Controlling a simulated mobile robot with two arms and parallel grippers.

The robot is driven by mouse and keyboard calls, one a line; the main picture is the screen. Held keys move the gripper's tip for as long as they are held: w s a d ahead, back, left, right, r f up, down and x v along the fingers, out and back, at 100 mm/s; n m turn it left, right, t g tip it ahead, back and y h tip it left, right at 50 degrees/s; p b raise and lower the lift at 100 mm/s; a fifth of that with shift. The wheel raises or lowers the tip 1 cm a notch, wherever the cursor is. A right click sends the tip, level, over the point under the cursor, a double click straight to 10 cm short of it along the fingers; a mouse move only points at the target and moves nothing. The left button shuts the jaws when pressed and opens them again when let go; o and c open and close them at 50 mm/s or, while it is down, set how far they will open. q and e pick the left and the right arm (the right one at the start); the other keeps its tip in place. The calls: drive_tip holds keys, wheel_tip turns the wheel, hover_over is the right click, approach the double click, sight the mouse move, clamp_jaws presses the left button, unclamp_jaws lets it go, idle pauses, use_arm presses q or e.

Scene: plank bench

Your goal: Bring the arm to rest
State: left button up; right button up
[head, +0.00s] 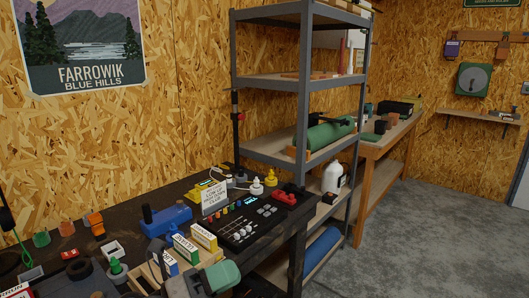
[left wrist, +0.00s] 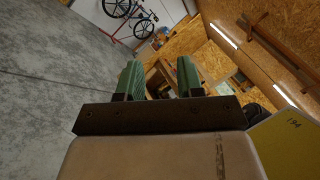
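My left gripper (left wrist: 158,68) shows in the left wrist view as two green fingers standing apart, with nothing between them. Beyond the fingers are the grey floor and, farther off, wooden furniture. My right gripper is in neither view.
A metal shelf (head: 270,80) stands behind. Floor at right (head: 430,225) is clear.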

use_arm(q)
drive_tip(key=a+f+n+t+y, duration=0.2)
drive_tip(key=a+n+t+y, duration=0.35)
drive_tip(key=n, duration=0.65)
drive_tip(key=a+f+n+t+y, duration=0.3)
drive_tip(key=n+t+y, duration=0.4)
drive_tip(key=n+y, duration=0.3)
drive_tip(key=s+a+f+n+g+y, duration=0.5)
drive_tip(key=a+f+n+g, duration=0.1)
drive_tip(key=f+n, duration=0.45)
drive_tip(key=s+f+n+g+h, duration=0.1)
drive_tip(key=s+f+n+g, duration=0.1)
drive_tip(key=s+f+g, duration=0.5)
drive_tip(key=s+f+n+g, duration=0.2)
drive_tip(key=s+f+g, duration=0.15)
drive_tip(key=s, duration=0.75)
wheel_tip(320, 180, down, 26)
drive_tip(key=s+g, duration=0.1)
drive_tip(key=g, duration=0.1)
drive_tip(key=s+a+f, duration=0.2)
drive_tip(key=s+f, duration=1.3)
drive_tip(key=s, duration=0.1)
drive_tip(key=shift+a+f+m+g, duration=0.2)
drive_tip(key=shift+f+m+g, duration=0.15)
drive_tip(key=shift+f+g, duration=0.05)
